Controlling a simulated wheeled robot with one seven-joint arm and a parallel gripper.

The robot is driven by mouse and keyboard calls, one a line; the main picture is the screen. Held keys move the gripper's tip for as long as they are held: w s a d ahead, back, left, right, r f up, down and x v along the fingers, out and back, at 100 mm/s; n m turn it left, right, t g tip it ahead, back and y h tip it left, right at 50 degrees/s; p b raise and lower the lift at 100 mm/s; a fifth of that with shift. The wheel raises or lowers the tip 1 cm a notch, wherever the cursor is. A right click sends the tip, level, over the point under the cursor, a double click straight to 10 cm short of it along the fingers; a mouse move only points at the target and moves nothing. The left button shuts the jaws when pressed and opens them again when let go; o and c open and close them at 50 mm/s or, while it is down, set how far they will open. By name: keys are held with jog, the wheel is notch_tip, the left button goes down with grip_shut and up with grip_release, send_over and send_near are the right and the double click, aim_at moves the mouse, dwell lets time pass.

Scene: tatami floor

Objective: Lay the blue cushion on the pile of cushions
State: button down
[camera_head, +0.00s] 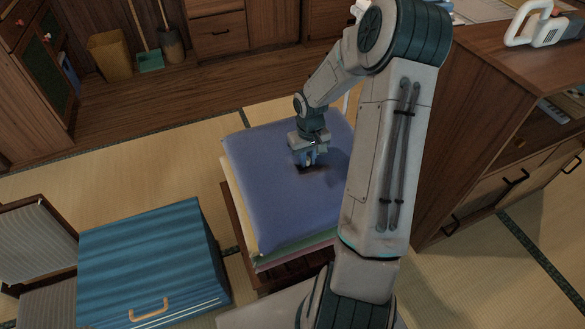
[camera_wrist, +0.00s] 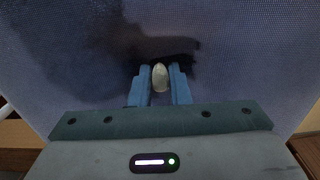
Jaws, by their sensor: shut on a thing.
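The blue cushion (camera_head: 265,165) lies flat on top of the pile, over a pale yellow cushion (camera_head: 233,195) and a green one (camera_head: 298,248). My gripper (camera_head: 308,160) points down at the middle of the blue cushion. In the wrist view, my gripper's fingers (camera_wrist: 160,80) are closed on a small pale oval knob (camera_wrist: 160,76) at the cushion's centre, and the blue cloth (camera_wrist: 240,45) fills most of the picture. My arm hides the right part of the cushion in the head view. Whether the cushion presses fully on the pile is hard to tell.
The pile stands on a dark wooden base (camera_head: 237,217). A blue ribbed chest (camera_head: 150,250) with an orange handle stands to the left. A wooden cabinet (camera_head: 490,150) stands close on the right. Tatami floor (camera_head: 150,165) is clear behind the chest.

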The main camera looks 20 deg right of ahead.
jog(key=w+f, duration=0.1)
jog(key=w, duration=0.1)
jog(key=w+a+f+b, duration=0.1)
jog(key=w+f, duration=0.1)
jog(key=w, duration=0.1)
jog(key=w+f+b, duration=0.1)
jog(key=w, duration=0.1)
jog(key=shift+w+a+f, duration=0.2)
jog(key=shift+a+f, duration=0.1)
jog(key=shift+a, duration=0.1)
jog(key=shift+f+b, duration=0.75)
jog(key=shift+f, duration=1.15)
jog(key=shift+f, duration=0.1)
jog(key=shift+f, duration=0.15)
jog(key=c, duration=1.4)
grip_release()
jog(key=shift+f, duration=0.1)
jog(key=shift+o, duration=0.2)
